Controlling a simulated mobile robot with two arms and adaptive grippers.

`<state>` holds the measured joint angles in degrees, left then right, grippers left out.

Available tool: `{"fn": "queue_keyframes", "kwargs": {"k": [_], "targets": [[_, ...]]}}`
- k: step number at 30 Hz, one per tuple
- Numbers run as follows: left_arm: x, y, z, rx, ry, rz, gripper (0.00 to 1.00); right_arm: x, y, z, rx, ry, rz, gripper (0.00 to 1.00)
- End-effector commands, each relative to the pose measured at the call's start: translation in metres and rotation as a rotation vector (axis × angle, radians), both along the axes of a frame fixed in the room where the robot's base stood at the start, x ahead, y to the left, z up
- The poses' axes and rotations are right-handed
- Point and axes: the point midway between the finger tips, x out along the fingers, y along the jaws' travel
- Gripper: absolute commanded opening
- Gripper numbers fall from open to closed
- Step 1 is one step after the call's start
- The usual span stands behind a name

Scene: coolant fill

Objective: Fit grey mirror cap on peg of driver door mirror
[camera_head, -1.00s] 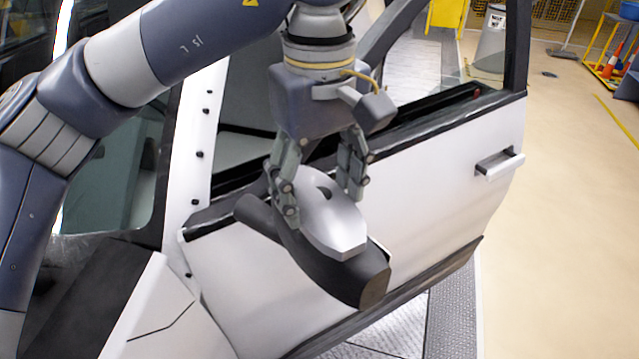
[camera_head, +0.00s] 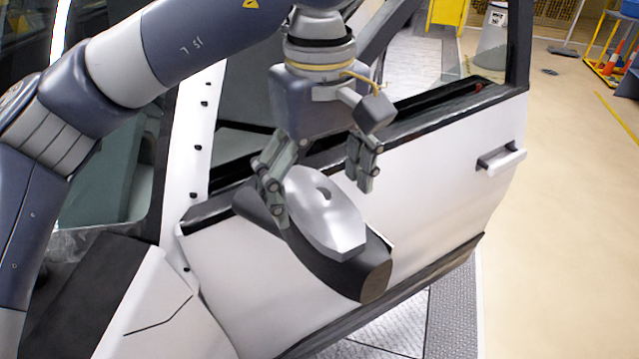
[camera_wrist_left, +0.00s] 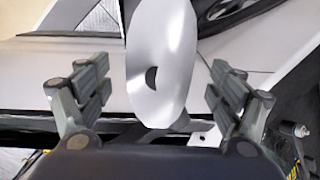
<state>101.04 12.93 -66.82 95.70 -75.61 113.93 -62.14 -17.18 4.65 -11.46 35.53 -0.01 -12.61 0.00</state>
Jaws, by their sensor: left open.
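The grey mirror cap (camera_head: 325,212) lies on top of the black driver door mirror (camera_head: 352,276), with a dark hole in its upper face. In the left wrist view the cap (camera_wrist_left: 160,60) stands between the fingers with a gap on each side. My left gripper (camera_head: 318,190) is open around the upper end of the cap, and its fingers (camera_wrist_left: 150,95) are clear of it in the wrist view. The peg is hidden, so I cannot tell how the cap sits on it. My right gripper is not in view.
The open white car door (camera_head: 440,185) with its handle (camera_head: 501,160) is behind the mirror. The windscreen and white body panel (camera_head: 150,310) are at the left.

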Motion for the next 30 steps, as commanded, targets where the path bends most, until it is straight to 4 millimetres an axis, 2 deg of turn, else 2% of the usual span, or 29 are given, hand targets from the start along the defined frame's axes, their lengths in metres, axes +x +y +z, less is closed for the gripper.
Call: {"fn": "queue_keyframes", "kwargs": {"k": [8, 21, 30], "targets": [[0.0, 0.0, 0.007, 0.0, -0.002, 0.0, 0.86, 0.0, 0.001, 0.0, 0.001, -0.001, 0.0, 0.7], [0.001, 0.0, 0.085, 0.0, -0.004, 0.003, 0.86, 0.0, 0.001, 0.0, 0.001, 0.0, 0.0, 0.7], [0.0, 0.0, 0.116, 0.001, -0.002, 0.001, 0.86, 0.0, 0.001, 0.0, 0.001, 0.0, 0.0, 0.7]]}}
